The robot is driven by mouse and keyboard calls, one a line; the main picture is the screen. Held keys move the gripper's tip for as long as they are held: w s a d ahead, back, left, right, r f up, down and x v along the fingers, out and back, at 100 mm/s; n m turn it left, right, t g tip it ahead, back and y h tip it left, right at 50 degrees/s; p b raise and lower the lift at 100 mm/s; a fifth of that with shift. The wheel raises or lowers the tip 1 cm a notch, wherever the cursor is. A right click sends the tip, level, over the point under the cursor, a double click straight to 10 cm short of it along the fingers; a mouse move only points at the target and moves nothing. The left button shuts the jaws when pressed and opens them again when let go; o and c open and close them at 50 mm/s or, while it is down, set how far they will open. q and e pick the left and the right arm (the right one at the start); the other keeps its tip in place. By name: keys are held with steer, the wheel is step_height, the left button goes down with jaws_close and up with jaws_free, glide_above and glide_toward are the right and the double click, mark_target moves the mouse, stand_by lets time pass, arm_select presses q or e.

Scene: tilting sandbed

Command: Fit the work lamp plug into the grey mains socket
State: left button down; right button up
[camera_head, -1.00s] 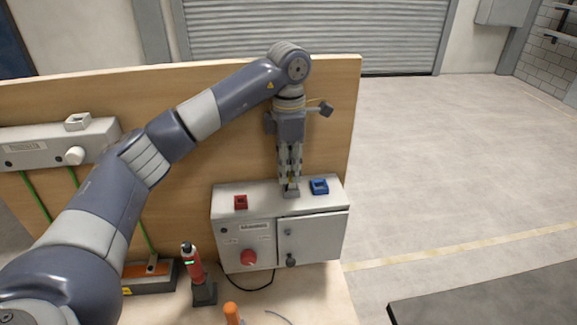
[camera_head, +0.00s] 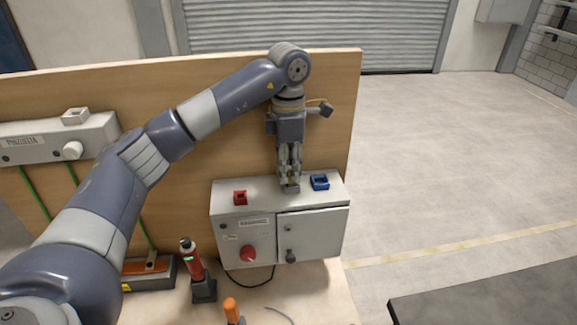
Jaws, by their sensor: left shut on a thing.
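My left gripper (camera_head: 290,184) points straight down over the top of the grey control box (camera_head: 228,209). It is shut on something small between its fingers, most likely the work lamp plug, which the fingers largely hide. A small grey block (camera_head: 291,189) shows at the fingertips, between the red socket (camera_head: 240,198) and the blue socket (camera_head: 320,182). I cannot tell whether this block is the plug or the grey mains socket, or whether the two are joined. My right gripper is not in view.
A wooden panel (camera_head: 200,165) stands behind the box. A grey wall unit (camera_head: 35,148) is at left. A red and black tool (camera_head: 193,261) stands upright in a holder in front. An orange handle (camera_head: 232,308) and a thin cable lie nearby. The floor at right is open.

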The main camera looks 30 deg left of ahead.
arm_select(q)
steer(key=shift+f, duration=0.35)
steer(key=c, duration=1.3)
jaws_free()
steer(key=o, duration=0.5)
steer(key=shift+c, duration=0.2)
steer(key=shift+r, duration=0.1)
steer(key=shift+r+p, duration=1.7)
steer(key=shift+r, duration=0.9)
steer(key=shift+r+p, duration=0.35)
steer(key=shift+r, duration=1)
